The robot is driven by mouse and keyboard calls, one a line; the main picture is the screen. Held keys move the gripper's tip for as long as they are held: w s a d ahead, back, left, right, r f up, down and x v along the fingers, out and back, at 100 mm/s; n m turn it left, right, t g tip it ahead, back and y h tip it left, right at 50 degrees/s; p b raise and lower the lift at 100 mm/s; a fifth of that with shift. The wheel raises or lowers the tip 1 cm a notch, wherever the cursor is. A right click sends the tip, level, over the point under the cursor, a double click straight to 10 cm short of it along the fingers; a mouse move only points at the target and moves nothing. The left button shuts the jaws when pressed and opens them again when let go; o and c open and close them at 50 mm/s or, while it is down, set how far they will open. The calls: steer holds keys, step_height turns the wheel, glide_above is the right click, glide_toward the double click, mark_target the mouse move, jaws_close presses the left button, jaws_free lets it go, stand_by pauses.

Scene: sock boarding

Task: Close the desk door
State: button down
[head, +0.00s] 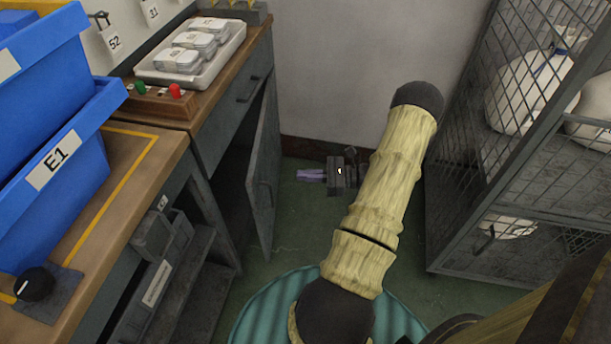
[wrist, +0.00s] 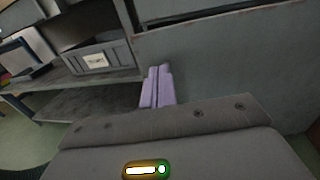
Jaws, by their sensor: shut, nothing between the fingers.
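The grey desk door (head: 265,167) stands open in the head view, swung out from the desk front, with a dark opening beside it. A large grey panel, which looks like this door, fills the right of the wrist view (wrist: 235,70). My gripper (head: 299,175) is to the right of the door, low over the floor, with its lilac fingers pointing left towards it. The fingers (wrist: 157,86) are shut together and empty. A gap shows between fingertips and door in the head view; I cannot tell whether they touch in the wrist view.
The wooden desk (head: 150,160) holds blue bins (head: 60,150) and a white tray (head: 220,57) of packs. Open lower shelves with a labelled drawer bin (wrist: 95,60) are left of the door. A wire mesh cage (head: 470,180) with white sacks stands right. Green floor lies between.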

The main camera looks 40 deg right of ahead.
mark_target(256, 174)
steer(key=b+x, duration=0.2)
steer(key=x, duration=0.9)
steer(key=shift+w+a+b, duration=0.1)
steer(key=shift+b, duration=0.3)
